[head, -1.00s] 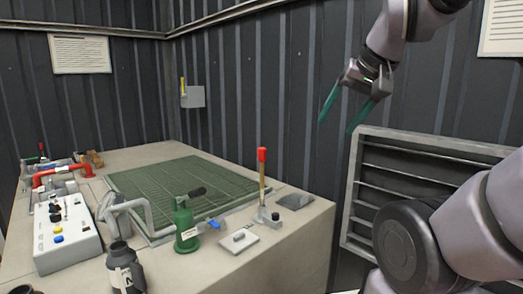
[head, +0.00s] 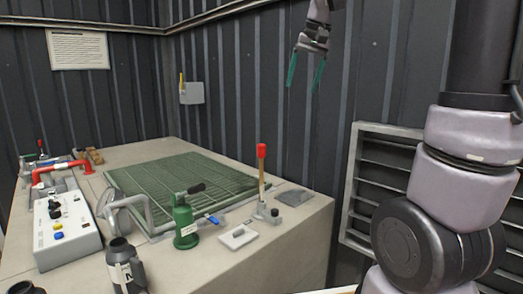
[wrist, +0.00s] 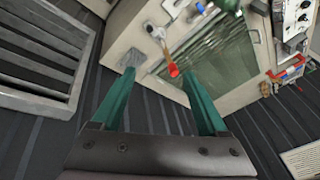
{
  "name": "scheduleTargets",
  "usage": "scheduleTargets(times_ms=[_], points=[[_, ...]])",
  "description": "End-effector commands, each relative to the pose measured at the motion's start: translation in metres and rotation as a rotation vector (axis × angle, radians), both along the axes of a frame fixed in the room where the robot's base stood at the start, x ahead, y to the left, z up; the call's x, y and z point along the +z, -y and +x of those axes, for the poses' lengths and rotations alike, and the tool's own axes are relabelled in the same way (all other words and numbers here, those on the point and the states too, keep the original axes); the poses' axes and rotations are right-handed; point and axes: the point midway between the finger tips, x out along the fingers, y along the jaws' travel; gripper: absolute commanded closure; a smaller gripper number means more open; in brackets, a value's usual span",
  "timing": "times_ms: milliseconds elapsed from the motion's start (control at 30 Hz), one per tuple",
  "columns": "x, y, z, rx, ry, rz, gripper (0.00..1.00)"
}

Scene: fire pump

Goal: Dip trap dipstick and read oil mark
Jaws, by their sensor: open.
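My gripper (head: 304,86) is open and empty, with two green fingers pointing down, high in front of the corrugated wall. It also shows in the wrist view (wrist: 159,76). A green vessel with a black handle (head: 185,224) stands on the front of the concrete block and may be the trap. A thin yellow stick (head: 181,82) stands upright at a grey wall box (head: 192,94), left of and lower than my gripper in the head view. I cannot tell whether it is the dipstick. No oil mark is readable.
A red-topped lever (head: 261,165) rises from the block's right side, below my gripper. A green grating (head: 170,183) covers the middle. A white control box (head: 65,230), red pipe (head: 58,170) and black bottle (head: 122,268) stand left. A louvred panel (head: 385,160) is on the right wall.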

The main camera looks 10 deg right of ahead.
Motion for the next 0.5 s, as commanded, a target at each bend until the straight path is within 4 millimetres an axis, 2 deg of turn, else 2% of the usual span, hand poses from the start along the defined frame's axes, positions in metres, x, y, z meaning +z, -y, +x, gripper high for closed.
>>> scheduleTargets(times_ms=[33, 167, 267, 367, 500], points=[[-0.004, -0.004, 0.025, 0.009, -0.028, -0.009, 0.23], [-0.017, -0.016, 0.08, 0.032, -0.09, -0.036, 0.23], [-0.033, -0.026, 0.12, 0.044, -0.136, -0.057, 0.23], [-0.056, -0.037, 0.158, 0.058, -0.182, -0.081, 0.23], [-0.096, -0.054, 0.205, 0.073, -0.245, -0.112, 0.23]])
